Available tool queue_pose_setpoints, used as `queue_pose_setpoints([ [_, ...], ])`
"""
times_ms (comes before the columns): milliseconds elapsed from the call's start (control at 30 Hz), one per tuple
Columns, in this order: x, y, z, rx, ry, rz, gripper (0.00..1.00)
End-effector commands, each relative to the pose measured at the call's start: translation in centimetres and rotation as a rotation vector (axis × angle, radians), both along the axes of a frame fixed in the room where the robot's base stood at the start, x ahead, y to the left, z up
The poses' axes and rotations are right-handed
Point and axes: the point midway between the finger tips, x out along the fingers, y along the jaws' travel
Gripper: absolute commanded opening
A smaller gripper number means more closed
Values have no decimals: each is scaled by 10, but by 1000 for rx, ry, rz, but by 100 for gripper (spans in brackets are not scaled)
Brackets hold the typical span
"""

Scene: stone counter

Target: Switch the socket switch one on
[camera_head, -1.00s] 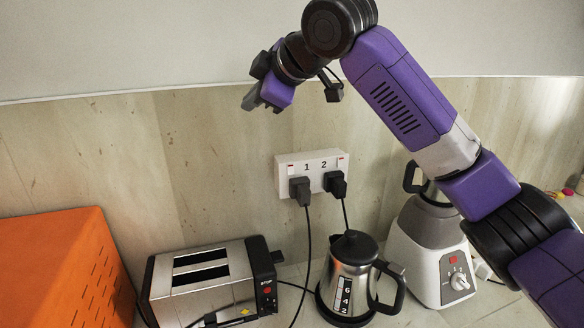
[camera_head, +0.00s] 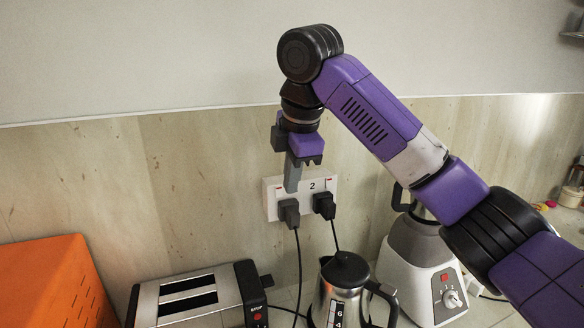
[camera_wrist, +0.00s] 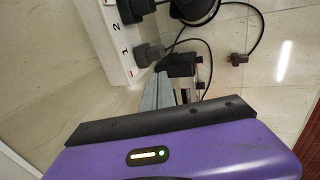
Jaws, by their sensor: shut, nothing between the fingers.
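The white double socket (camera_head: 319,187) is on the wall behind the kettle. Its face carries the numbers 1 and 2, and it also shows sideways in the wrist view (camera_wrist: 104,30). A red mark by socket switch one (camera_wrist: 132,73) shows beside the number 1. Dark plugs sit in outlet one (camera_head: 289,212) and outlet two (camera_head: 324,205). My gripper (camera_head: 292,187) is shut and empty, pointing down in front of the socket's upper left. It hides the number 1 in the head view. Contact with the switch cannot be told.
Below the socket stand a toaster (camera_head: 190,296) and a steel kettle (camera_head: 346,276). A white blender (camera_head: 418,262) stands to the right and an orange box (camera_head: 50,285) to the left. Black cords hang from the plugs. The wall left of the socket is clear.

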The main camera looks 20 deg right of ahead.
Motion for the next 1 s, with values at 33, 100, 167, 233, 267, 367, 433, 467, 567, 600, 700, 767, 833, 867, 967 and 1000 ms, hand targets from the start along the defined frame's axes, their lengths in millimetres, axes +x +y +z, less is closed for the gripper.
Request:
queue_pose_setpoints([
  [33,3,2,-11,4,4,0,0],
  [100,8,1,-24,4,3,-1,0],
  [167,11,0,-33,2,3,-3,0],
  [233,16,-1,-46,0,3,-3,0],
  [267,18,-1,-51,0,3,-2,0],
  [367,34,0,-47,0,0,-3,0],
  [433,41,0,-48,-1,-1,-1,0],
  [467,44,0,-49,-1,0,-1,0],
  [567,51,0,-51,1,0,-2,0],
  [600,53,0,-52,1,0,-2,0],
  [700,56,0,-53,0,-1,-1,0],
  [767,56,0,-53,0,-2,-1,0],
  [833,57,0,-53,0,-2,-1,0],
  [867,57,0,-53,0,-2,-1,0],
  [967,57,0,-53,0,-2,-1,0],
  [1000,57,0,-53,0,-2,-1,0],
])
